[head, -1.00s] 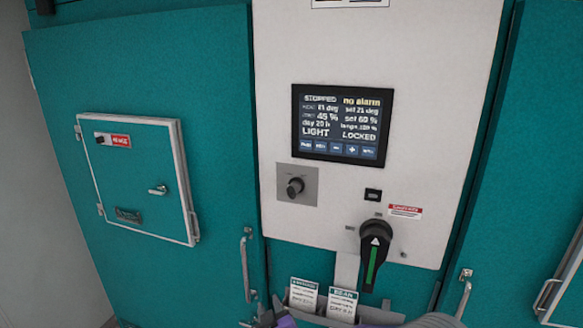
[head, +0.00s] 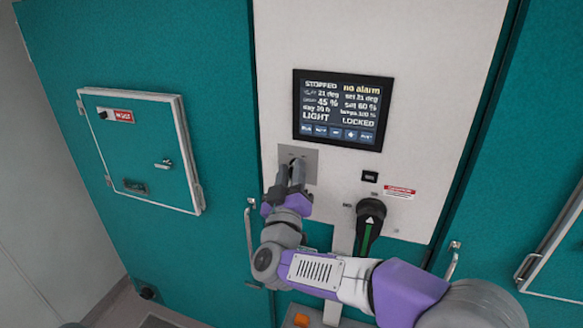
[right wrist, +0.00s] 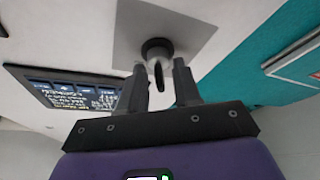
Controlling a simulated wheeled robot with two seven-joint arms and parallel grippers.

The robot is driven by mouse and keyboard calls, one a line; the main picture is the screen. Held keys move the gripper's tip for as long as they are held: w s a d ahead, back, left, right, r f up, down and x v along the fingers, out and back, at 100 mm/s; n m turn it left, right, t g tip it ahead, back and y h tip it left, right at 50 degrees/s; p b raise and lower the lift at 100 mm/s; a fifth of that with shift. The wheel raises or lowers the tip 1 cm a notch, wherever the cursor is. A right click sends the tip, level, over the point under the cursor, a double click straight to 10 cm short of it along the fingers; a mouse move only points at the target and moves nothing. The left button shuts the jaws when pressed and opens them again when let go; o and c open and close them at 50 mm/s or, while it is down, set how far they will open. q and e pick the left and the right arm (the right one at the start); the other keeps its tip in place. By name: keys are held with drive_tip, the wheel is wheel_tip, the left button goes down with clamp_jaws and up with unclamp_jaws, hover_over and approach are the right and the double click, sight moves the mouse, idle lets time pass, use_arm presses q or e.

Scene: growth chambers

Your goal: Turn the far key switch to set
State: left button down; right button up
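The key switch sits on a square grey plate (head: 312,163) below the left part of the display on the white panel. In the head view my right gripper (head: 291,172) is at the plate and hides the switch. In the right wrist view the dark round switch with its key (right wrist: 157,50) shows beyond the fingertips. My right gripper (right wrist: 163,76) is open, with one finger to each side of the key's line. I cannot tell whether either finger touches it. The display (head: 341,107) reads STOPPED, no alarm, LIGHT and LOCKED. My left gripper is not in view.
A black rotary handle (head: 369,222) with a green stripe is right of my right gripper. A small black button (head: 370,176) and a red-white label (head: 399,192) sit above it. Teal doors flank the panel; the left one carries a small hatch (head: 150,160).

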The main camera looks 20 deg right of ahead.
drive_tip(key=shift+w, duration=0.25)
drive_tip(key=shift+c, duration=0.3)
clamp_jaws()
